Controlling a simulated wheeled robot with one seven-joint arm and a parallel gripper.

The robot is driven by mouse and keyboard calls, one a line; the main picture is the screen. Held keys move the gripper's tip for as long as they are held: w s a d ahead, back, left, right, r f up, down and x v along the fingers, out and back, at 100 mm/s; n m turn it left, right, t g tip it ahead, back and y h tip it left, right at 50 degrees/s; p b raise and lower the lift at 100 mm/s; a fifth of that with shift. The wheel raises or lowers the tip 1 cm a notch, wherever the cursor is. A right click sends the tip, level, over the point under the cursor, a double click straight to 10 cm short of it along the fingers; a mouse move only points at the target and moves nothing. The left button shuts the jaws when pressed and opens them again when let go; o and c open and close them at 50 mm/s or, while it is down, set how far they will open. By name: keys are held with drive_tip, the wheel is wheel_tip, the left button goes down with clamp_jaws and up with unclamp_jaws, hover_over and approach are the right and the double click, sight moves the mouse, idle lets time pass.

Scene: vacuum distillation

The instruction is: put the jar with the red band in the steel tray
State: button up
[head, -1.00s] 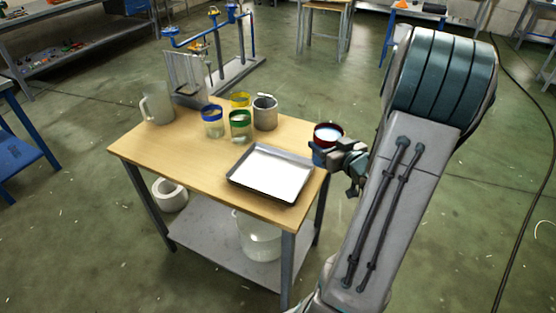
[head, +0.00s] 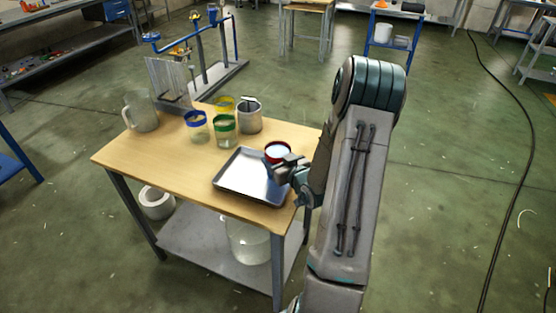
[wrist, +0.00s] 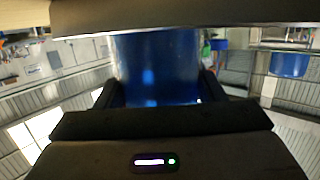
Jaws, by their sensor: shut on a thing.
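The jar with the red band (head: 278,150) is upright at the right back part of the steel tray (head: 235,180). Its lower part is mostly hidden behind my gripper, so I cannot tell whether it touches the tray. My gripper (head: 283,168) is shut on this jar from the right. In the wrist view, a blue jar wall (wrist: 155,68) fills the space between the dark fingers. The tray is shallow, and its visible floor is empty.
Behind the tray stand a green-banded jar (head: 224,131), a blue-banded jar (head: 197,127), a yellow-banded jar (head: 224,104) and a grey metal can (head: 249,116). A pitcher (head: 141,112) stands at the table's far left. The wooden table's (head: 150,165) left front is clear.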

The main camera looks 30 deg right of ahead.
drive_tip(key=shift+f, duration=0.25)
drive_tip(key=shift+f, duration=0.2)
drive_tip(key=o, duration=1.5)
drive_tip(key=shift+r, duration=0.1)
